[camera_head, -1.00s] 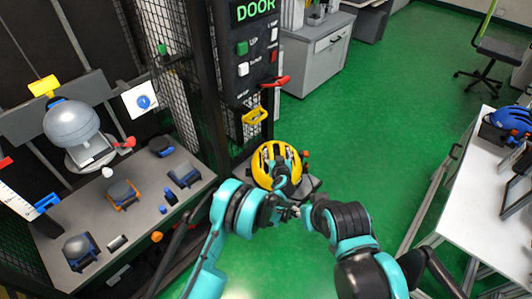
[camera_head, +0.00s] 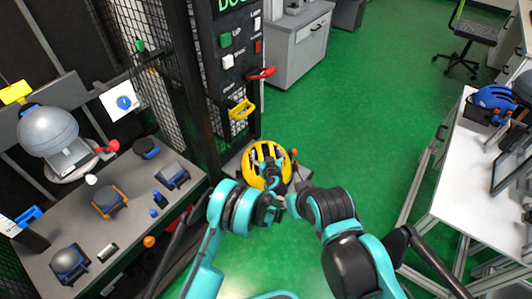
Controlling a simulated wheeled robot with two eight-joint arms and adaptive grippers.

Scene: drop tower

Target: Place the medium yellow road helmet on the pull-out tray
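The yellow road helmet (camera_head: 267,152), with dark vents, is at the centre of the head view, at the foot of the black mesh tower. It is over the grey pull-out tray (camera_head: 233,166), which shows only at its edges; I cannot tell whether the helmet rests on it. My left gripper (camera_head: 271,178) is at the near side of the helmet, overlapping it. Its fingers are dark against the helmet, and I cannot tell whether they grip it. My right gripper (camera_head: 291,205) is close by, just nearer and to the right, small and partly hidden by arm links.
A red lever (camera_head: 262,73) and yellow handle (camera_head: 241,109) stick out from the tower above the helmet. A grey bench (camera_head: 130,195) with a domed device and several blocks is at left. A white table (camera_head: 475,180) with a blue helmet (camera_head: 492,100) is at right. Green floor between is open.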

